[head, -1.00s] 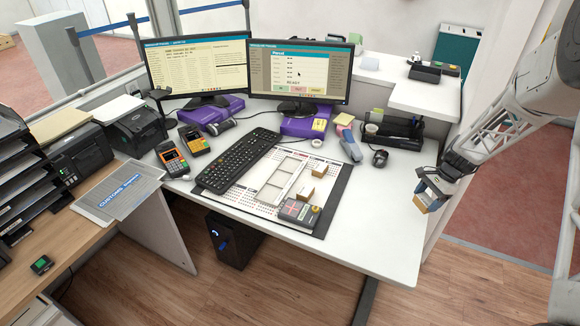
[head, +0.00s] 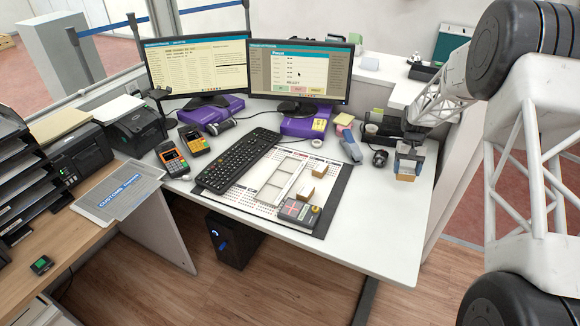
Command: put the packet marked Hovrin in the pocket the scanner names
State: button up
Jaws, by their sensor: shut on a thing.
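My gripper (head: 407,170) is over the right part of the white desk, right of the mouse. It is shut on a small brown packet (head: 405,177), which hangs from the fingers. No marking can be read on it. A white tray with several pockets (head: 283,178) lies on the desk mat. Two small brown packets lie beside the tray: one at its upper right (head: 320,168), one lower (head: 304,195). Their names are too small to read. A grey device with a red cross on its face (head: 299,211) sits at the mat's front edge. Whether it is the scanner, I cannot tell.
A black keyboard (head: 238,162) lies left of the tray. The mouse (head: 380,158) and a tape holder (head: 392,130) are near my gripper. Two monitors (head: 300,72) stand behind; their text is mostly unreadable. The desk's front right (head: 390,225) is clear.

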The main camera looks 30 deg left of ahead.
jog(key=s+a+n+t+h, duration=0.1)
jog(key=s+a+n, duration=0.4)
jog(key=a, duration=0.6)
jog(key=s+a+n+t+h, duration=0.1)
jog(key=s+a+n, duration=0.4)
jog(key=a, duration=0.7)
jog(key=s+a+f+n+t+h, duration=0.1)
jog(key=s+a+n+t, duration=0.1)
jog(key=s+a+n, duration=0.3)
jog(key=shift+s+a+f, duration=0.1)
jog(key=shift+s+a, duration=0.55)
jog(key=shift+a, duration=0.4)
jog(key=shift+s+a+r, duration=0.1)
jog(key=shift+s+a, duration=0.6)
jog(key=shift+a, duration=0.4)
jog(key=shift+s+a+f, duration=0.1)
jog(key=shift+s+a, duration=0.55)
jog(key=shift+a, duration=0.4)
jog(key=shift+w, duration=0.1)
send_over(293, 166)
jog(key=a, duration=0.2)
jog(key=shift+x, duration=0.75)
jog(key=shift+f, duration=0.1)
jog(key=shift+f, duration=1.7)
jog(key=shift+f, duration=0.1)
jog(key=o, duration=1)
